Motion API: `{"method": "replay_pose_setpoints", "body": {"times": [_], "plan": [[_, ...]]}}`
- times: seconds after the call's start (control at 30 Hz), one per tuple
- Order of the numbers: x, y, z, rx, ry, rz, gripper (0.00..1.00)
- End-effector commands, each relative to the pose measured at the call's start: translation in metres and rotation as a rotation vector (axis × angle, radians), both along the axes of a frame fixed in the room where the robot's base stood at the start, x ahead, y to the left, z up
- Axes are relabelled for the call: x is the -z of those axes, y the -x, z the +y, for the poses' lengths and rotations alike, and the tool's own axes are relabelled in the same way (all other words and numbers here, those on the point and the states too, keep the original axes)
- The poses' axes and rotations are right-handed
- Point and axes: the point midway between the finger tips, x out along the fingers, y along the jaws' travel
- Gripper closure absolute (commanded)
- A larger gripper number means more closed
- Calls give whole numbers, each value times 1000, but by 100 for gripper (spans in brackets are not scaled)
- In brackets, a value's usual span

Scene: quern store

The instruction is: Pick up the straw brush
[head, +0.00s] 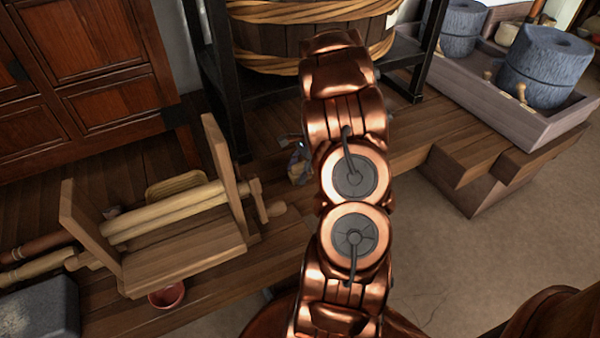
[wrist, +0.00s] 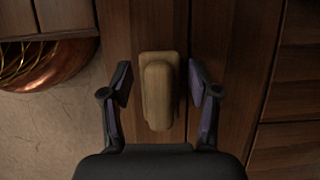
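A tan, blocky object with a rounded upper part, which I take to be the straw brush (wrist: 157,95), lies on dark wooden boards in the wrist view. My gripper (wrist: 159,88) is open, with one finger on each side of it. Gaps show between the brush and both fingers. In the head view my gripper (head: 297,150) is partly hidden behind my copper arm. A small part of the brush (head: 298,174) shows below it. Bristles cannot be made out in either view.
A wooden roller frame (head: 185,262) stands left on the boards, with a yellowish oval tray (head: 175,185) behind it. A small red bowl (head: 166,296) is near the front edge. A stone quern (head: 545,68) sits in a wooden trough (head: 500,88) at right. Black stand legs (head: 228,85) rise behind.

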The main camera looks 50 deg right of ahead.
Motion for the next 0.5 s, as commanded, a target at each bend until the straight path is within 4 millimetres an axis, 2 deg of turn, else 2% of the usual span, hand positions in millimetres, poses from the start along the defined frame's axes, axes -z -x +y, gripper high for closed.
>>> {"method": "replay_pose_setpoints", "body": {"times": [0.03,0.4,0.5], "plan": [[0,0,0,0,0,0,48],[0,0,0,0,0,0,86],[0,0,0,0,0,0,94]]}}
